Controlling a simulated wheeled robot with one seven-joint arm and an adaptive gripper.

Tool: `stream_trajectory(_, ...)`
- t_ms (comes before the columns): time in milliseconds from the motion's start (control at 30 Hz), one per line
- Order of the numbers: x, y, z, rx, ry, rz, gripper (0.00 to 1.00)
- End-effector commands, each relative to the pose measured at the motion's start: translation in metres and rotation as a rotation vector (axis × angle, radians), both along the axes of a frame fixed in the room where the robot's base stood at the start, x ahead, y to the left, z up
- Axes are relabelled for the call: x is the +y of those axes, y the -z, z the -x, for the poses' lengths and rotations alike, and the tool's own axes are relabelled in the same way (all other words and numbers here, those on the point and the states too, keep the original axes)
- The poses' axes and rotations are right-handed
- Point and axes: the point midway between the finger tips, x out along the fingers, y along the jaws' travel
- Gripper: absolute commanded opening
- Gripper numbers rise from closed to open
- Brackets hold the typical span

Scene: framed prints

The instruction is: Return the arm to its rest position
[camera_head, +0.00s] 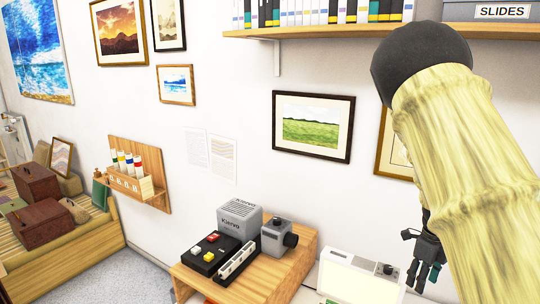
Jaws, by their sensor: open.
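My arm (440,150) rises along the right side in a pale yellow fabric sleeve with a dark rounded joint at its top. My gripper (428,265) hangs at the lower right, partly behind the sleeve, with its dark fingers pointing down. The fingers stand apart and nothing shows between them. It is just right of a white box-like device (350,278) with a dark knob.
A wooden cabinet (290,270) carries a grey box, a black button panel and a grey device. A wall shelf (330,29) with binders runs above, near my arm's top joint. Framed prints (313,125) hang on the wall. Grey floor (140,275) is clear at lower left.

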Motion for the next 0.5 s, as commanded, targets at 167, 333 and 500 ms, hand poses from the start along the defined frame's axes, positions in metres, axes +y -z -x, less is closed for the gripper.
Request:
stream_trajectory(167,0.011,0.032,0.011,0.034,-0.122,0.029,0.51)
stream_trajectory(333,0.013,0.067,0.032,0.074,-0.261,0.060,0.51)
stream_trajectory(500,0.016,0.115,0.066,0.131,-0.469,0.093,0.51)
